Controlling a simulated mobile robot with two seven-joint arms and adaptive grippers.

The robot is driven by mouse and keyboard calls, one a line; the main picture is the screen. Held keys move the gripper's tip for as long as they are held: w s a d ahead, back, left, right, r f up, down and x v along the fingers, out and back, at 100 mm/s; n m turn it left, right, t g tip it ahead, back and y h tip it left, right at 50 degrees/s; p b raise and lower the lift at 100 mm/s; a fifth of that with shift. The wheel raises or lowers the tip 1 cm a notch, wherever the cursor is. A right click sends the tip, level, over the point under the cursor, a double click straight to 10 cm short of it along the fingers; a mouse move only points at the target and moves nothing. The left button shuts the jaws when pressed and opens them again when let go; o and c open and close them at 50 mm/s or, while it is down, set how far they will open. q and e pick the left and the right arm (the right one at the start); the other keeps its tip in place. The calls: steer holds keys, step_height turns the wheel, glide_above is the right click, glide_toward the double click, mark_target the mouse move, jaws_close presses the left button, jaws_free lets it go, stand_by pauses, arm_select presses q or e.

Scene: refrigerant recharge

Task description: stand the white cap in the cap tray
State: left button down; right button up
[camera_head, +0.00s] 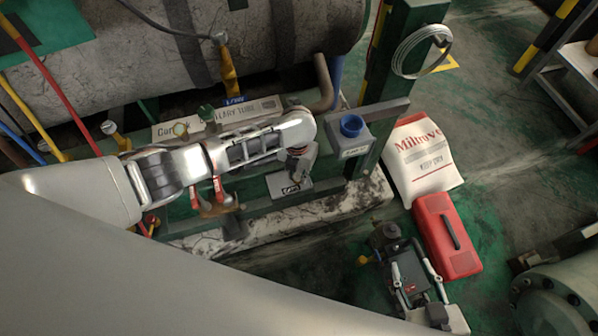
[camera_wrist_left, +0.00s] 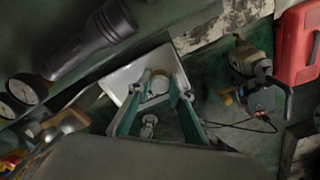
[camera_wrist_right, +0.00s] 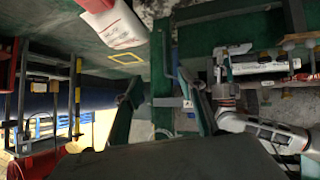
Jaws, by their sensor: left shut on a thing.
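My left gripper (camera_head: 296,168) is at the light cap tray (camera_head: 306,186) with a dark label on its front, on the green skid. In the left wrist view its teal fingers (camera_wrist_left: 158,92) are shut on the pale white cap (camera_wrist_left: 159,82). The cap is over or inside the white-walled tray (camera_wrist_left: 122,77); whether it touches the floor I cannot tell. The fingers partly cover the cap, and it is hidden in the head view. My right gripper (camera_wrist_right: 162,95) is open and empty, its fingers well apart in the right wrist view.
A white sack (camera_head: 422,160) and a red toolbox (camera_head: 447,235) are on the floor at right. A green post (camera_head: 398,70) rises behind. Gauges (camera_wrist_left: 27,89) and a dark torch-like object (camera_wrist_left: 88,38) are near my left gripper.

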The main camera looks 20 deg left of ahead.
arm_select(q)
steer(key=shift+w+r, duration=0.1)
steer(key=shift+r, duration=0.1)
steer(key=shift+f, duration=0.3)
steer(key=c, duration=2.1)
jaws_free()
steer(key=shift+r, duration=0.1)
arm_select(e)
steer(key=shift+r, duration=0.1)
arm_select(q)
steer(key=shift+r, duration=0.1)
